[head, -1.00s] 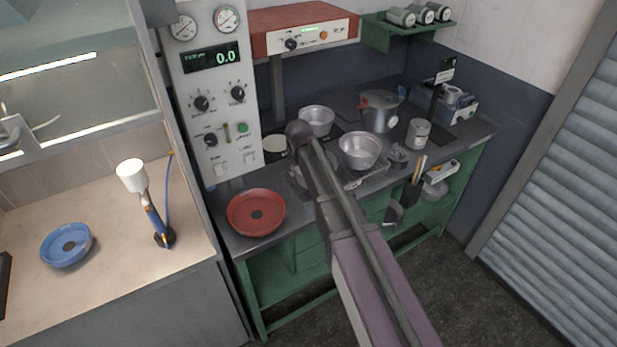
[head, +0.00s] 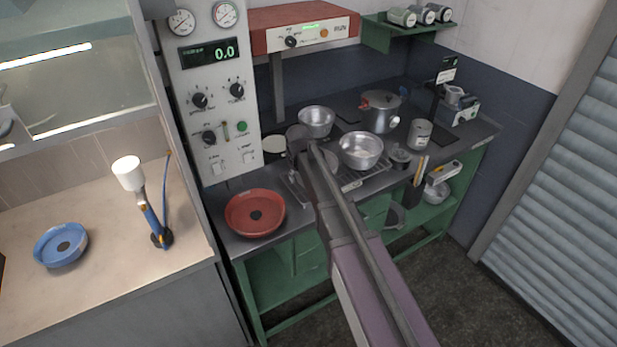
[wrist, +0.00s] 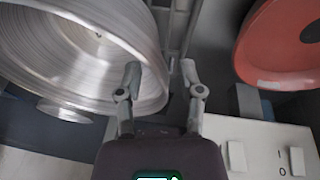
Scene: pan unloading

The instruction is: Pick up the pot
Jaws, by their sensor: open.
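Two open silver pots stand on the dark bench in the head view, one at the back (head: 316,118) and one nearer (head: 361,152). A lidded silver pot (head: 381,113) stands behind them to the right. In the wrist view a large silver pot (wrist: 60,45) fills the upper left; I cannot tell for sure which one it is. My gripper (wrist: 161,76) is open and empty. Its left finger overlaps the pot's rim in the picture, and its right finger is outside the rim. Contact cannot be told. My arm hides the gripper in the head view.
A red dish (head: 255,213) lies at the bench's left front; it shows at the upper right in the wrist view (wrist: 285,45). A control panel (head: 213,90) rises at the back left. A can (head: 419,133) and small items crowd the right side.

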